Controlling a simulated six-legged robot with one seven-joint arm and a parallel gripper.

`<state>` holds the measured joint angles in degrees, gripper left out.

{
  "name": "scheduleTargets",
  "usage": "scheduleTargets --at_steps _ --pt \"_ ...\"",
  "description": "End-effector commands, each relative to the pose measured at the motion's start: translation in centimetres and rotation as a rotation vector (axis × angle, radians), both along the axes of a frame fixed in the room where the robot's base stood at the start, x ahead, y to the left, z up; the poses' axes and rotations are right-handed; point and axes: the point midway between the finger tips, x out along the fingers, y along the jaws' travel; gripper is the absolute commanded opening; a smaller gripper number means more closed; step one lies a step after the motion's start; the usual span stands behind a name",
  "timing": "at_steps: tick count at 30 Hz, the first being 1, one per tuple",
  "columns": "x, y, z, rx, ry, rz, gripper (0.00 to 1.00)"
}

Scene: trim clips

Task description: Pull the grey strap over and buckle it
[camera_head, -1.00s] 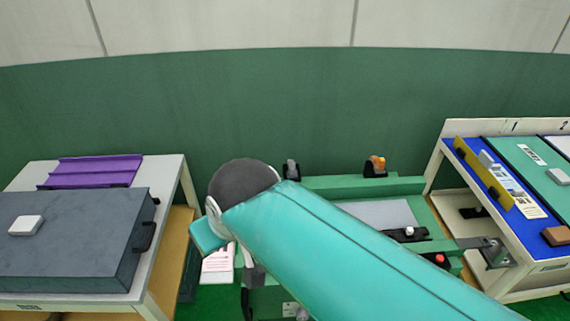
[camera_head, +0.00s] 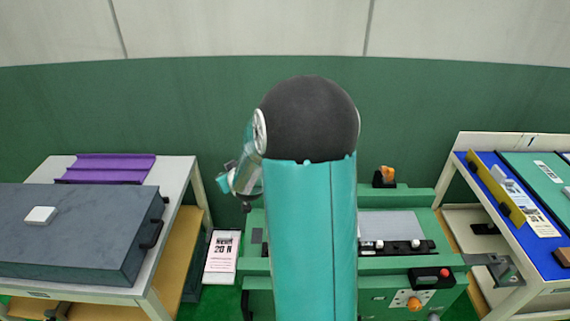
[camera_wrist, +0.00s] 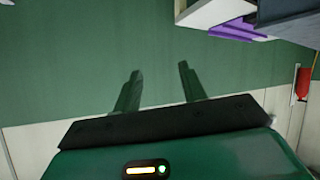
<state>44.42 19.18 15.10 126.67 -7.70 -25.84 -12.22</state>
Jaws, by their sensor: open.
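My gripper (camera_wrist: 158,80) is open and empty in the wrist view, its two fingers apart in front of the green wall. In the head view my raised teal arm covers the left middle of the green bench (camera_head: 450,254). The bench has a flat grey panel (camera_head: 391,224) on top. An orange clip-like part (camera_head: 387,175) stands on a black mount at its back edge. I cannot make out the grey strap or its buckle; they may be behind my arm.
Left is a white table (camera_head: 176,178) with a dark grey case (camera_head: 75,230) and purple ribbed tray (camera_head: 105,168). A "20 N" card (camera_head: 222,252) stands beside the bench. A red button (camera_head: 444,273) and orange knob (camera_head: 413,304) are at its front. Right is a blue-topped table (camera_head: 540,227).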

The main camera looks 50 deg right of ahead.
Motion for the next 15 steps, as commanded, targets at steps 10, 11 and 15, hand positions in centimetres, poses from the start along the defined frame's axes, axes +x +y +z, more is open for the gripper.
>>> scheduleTargets --at_steps 10,11,15 --pt "-3.6 -13.0 -10.0 -0.043 -0.278 -0.213 0.42" --pt "-4.2 -13.9 -10.8 -0.049 -0.304 -0.237 0.42" --pt "-7.7 -17.6 -13.9 -0.086 -0.419 -0.355 0.42"
